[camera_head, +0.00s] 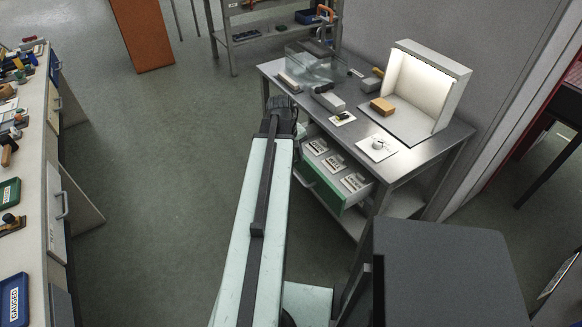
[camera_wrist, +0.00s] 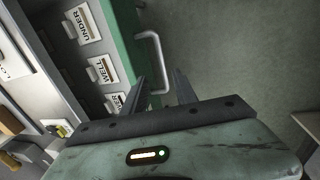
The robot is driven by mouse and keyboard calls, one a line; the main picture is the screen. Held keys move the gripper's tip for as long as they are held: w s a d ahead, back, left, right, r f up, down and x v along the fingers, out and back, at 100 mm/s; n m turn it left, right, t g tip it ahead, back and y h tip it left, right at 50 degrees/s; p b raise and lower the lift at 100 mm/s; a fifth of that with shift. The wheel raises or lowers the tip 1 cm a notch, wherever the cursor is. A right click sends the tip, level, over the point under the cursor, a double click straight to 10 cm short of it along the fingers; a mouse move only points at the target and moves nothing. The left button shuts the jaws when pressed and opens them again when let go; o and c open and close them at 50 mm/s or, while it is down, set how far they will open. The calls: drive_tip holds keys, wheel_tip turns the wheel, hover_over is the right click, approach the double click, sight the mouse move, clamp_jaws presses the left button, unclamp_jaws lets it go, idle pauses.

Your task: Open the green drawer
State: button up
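The green drawer (camera_head: 321,188) is pulled out from under the grey workbench, with its contents exposed in the head view. Its green front (camera_wrist: 126,40) and pale bar handle (camera_wrist: 154,45) show in the wrist view. The drawer holds white labelled cards, one reading "UNDER" (camera_wrist: 84,24) and one reading "WELL" (camera_wrist: 103,68). My gripper (camera_wrist: 162,80) has its two dark fingers apart, with the near end of the handle appearing between them. I cannot tell whether they touch it. In the head view the fingers are not clear at the end of my arm.
The workbench top (camera_head: 405,160) holds a clear bin (camera_head: 312,66), a white light booth (camera_head: 432,85) and an orange-brown block (camera_head: 382,106). A counter (camera_head: 36,185) with tools stands at the left. The floor (camera_head: 165,170) between them is clear.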

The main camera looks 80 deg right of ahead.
sight(297, 175)
drive_tip(key=f+b, duration=0.5)
drive_tip(key=d+f+b, duration=0.1)
drive_tip(key=f+b, duration=0.1)
drive_tip(key=f, duration=0.1)
drive_tip(key=shift+s+b, duration=0.3)
drive_tip(key=shift+b, duration=0.05)
drive_tip(key=shift+r, duration=0.15)
clamp_jaws()
idle(0.8)
